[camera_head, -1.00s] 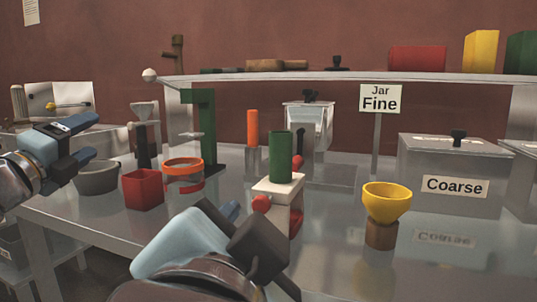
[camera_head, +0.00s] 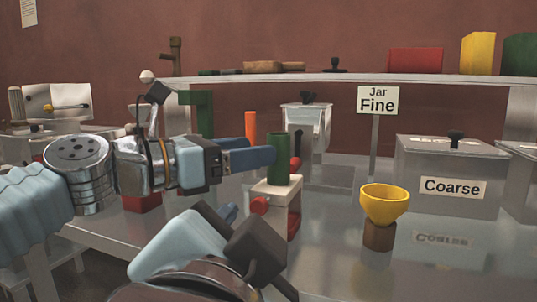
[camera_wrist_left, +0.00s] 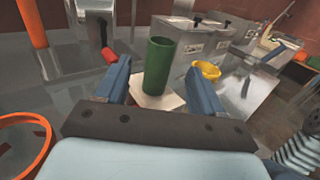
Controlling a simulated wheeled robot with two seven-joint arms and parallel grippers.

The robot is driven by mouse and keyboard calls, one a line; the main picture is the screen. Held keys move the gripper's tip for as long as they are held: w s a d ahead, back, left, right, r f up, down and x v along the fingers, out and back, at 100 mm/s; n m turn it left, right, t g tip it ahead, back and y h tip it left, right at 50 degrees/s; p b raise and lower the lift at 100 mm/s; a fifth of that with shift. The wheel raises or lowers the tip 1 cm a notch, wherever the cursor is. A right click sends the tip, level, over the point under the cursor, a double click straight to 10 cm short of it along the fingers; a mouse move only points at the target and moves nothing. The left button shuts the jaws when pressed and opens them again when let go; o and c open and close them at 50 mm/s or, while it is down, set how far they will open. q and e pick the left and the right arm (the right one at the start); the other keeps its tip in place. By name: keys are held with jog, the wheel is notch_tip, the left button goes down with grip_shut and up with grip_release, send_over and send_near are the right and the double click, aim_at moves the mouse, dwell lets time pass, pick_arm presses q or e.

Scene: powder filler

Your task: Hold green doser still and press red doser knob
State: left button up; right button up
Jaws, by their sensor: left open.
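The green doser (camera_head: 278,158) is an upright green cylinder on a white block (camera_head: 278,190). A red knob (camera_head: 260,204) sits on the block's left side, and another red part (camera_head: 295,163) shows behind the cylinder. My left gripper (camera_head: 268,157) is open, its blue fingers reaching the cylinder from the left. In the left wrist view, the green cylinder (camera_wrist_left: 159,65) stands between the two spread fingers, with gaps beside it; a red knob (camera_wrist_left: 110,55) shows near the left finger. My right gripper (camera_head: 243,228) is in front of the block at lower centre; its fingertips are not clear.
A yellow bowl (camera_head: 385,204) on a brown base stands to the right. An orange cylinder (camera_head: 251,124) is behind. A red box (camera_head: 141,203) is partly hidden under my left arm. The Coarse container (camera_head: 448,176) and Jar Fine sign (camera_head: 377,100) stand farther back.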

aim_at(279, 147)
pick_arm(q)
jog(key=x, duration=0.6)
jog(key=shift+w+d, duration=0.15)
jog(key=shift+d, duration=0.05)
jog(key=shift+c, duration=0.3)
jog(key=c, duration=1.1)
pick_arm(e)
grip_shut()
dwell(0.5)
